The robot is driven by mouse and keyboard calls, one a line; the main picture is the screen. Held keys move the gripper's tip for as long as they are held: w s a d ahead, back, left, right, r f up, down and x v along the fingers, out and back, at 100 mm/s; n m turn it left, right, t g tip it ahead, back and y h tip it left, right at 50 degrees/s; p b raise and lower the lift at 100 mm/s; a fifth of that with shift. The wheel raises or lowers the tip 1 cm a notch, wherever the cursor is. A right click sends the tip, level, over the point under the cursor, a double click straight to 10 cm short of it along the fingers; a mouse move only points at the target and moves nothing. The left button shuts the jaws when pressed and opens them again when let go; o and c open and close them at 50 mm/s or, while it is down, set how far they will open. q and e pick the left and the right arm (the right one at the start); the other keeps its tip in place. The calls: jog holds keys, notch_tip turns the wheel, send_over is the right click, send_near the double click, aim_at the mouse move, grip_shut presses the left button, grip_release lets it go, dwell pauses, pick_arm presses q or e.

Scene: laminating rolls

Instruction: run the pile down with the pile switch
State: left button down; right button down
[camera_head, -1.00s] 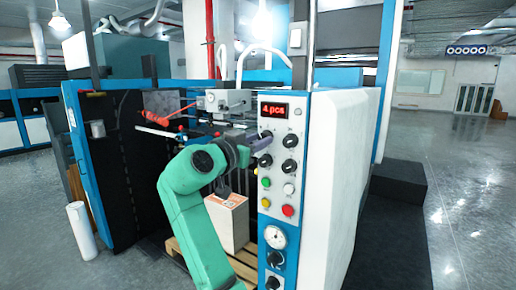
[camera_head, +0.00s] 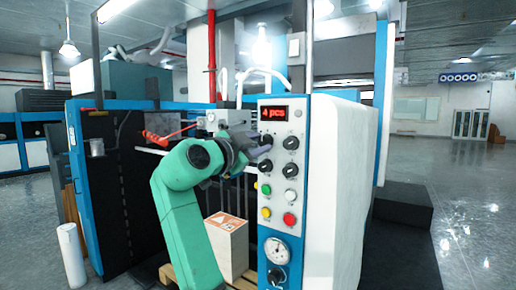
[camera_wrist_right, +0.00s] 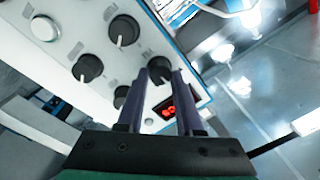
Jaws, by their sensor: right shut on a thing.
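The control panel (camera_head: 278,232) faces me on the machine's front post. My right gripper (camera_head: 262,144) is at the upper-left black knob, just below the display. In the right wrist view its two fingers (camera_wrist_right: 163,78) stand on either side of that knob (camera_wrist_right: 158,67), shut on it. Labels are too small to read, so I cannot tell which knob is the pile switch. The pile (camera_head: 232,250), a pale block with an orange-marked top, sits behind my right arm. My left gripper is not in view.
Neighbouring knobs (camera_head: 290,170) sit close to the gripper. Green (camera_head: 265,189), white, yellow and red (camera_head: 289,219) buttons lie below, then a round gauge (camera_head: 275,250). A white roll (camera_head: 71,255) stands on the floor at left. The floor at right is open.

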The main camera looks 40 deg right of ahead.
dwell(0.4)
jog(key=c, duration=0.6)
grip_release()
jog(key=shift+o, duration=0.2)
jog(key=shift+s+a+f, duration=0.1)
jog(key=shift+a+f, duration=0.05)
jog(key=shift+a, duration=0.15)
jog(key=b+v, duration=0.4)
jog(key=v, duration=1)
